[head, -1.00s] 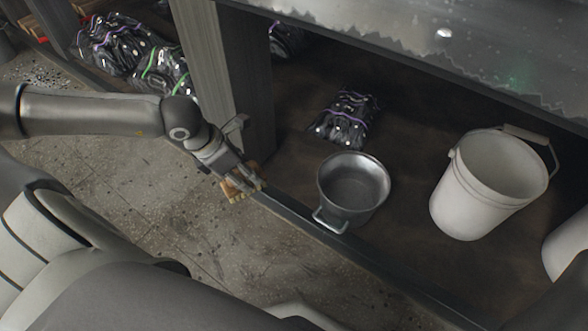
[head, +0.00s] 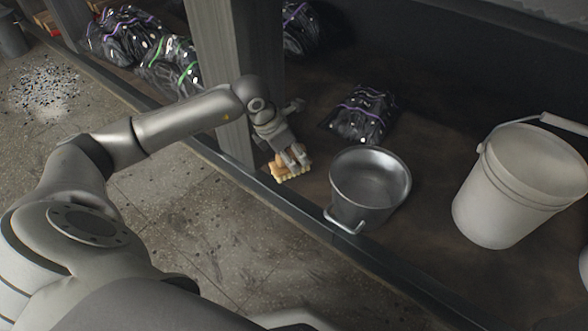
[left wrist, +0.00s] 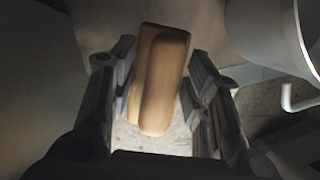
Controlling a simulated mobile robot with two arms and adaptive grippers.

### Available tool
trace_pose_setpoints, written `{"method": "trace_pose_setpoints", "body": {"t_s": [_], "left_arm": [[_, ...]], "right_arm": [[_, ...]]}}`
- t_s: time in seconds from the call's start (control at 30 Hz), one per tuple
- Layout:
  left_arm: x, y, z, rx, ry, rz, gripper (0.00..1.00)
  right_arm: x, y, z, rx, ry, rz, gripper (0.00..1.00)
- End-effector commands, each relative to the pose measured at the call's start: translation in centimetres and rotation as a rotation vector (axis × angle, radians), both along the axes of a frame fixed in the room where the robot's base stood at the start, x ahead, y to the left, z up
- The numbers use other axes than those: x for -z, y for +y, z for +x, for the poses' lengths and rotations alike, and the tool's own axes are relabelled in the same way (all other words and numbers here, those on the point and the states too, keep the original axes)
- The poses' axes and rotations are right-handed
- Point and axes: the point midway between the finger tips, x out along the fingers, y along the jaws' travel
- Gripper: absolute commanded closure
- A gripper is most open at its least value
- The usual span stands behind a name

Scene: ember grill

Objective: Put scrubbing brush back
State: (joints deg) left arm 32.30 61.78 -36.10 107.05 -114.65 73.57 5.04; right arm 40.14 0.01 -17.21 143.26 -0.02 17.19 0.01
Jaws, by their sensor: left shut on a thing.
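The scrubbing brush (head: 291,171), with a tan wooden back and pale bristles, is held by my left gripper (head: 292,157). The gripper is shut on it, just inside the front edge of the low shelf and left of the metal pot. In the left wrist view the brush's wooden back (left wrist: 160,80) lies between the two dark fingers. The fingers hide part of the brush in the head view, and I cannot tell whether its bristles touch the shelf. My right gripper is not in view.
A metal pot (head: 368,183) with a side handle stands right of the brush. A white bucket (head: 512,190) stands farther right. A black bag with purple ties (head: 364,115) lies behind the pot. A grey post (head: 222,75) rises left of my gripper. The shelf's raised front edge (head: 300,209) runs below.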

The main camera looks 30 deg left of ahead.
Motion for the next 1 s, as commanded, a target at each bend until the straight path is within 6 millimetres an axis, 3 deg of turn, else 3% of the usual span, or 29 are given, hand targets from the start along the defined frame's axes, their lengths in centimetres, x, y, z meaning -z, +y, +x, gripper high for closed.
{"method": "trace_pose_setpoints", "body": {"t_s": [0.17,0.37,0.77,0.8,0.93,1.0], "left_arm": [[1.2,-0.2,0.8,-0.001,-0.002,-0.001,0.78],[4.1,-0.1,0.9,-0.001,0.001,0.0,0.78],[4.4,-0.1,0.9,-0.001,0.0,0.0,0.78],[4.3,-0.1,0.9,-0.001,0.001,0.0,0.51],[4.3,-0.1,0.9,-0.001,0.001,0.0,0.34],[4.3,-0.1,0.9,-0.001,0.001,0.0,0.34]], "right_arm": [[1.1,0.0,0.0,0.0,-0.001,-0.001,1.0],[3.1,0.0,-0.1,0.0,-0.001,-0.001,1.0],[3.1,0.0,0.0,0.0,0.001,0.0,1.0],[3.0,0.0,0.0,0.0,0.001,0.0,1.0],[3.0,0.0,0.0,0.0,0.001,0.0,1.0],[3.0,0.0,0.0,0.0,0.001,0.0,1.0]]}}
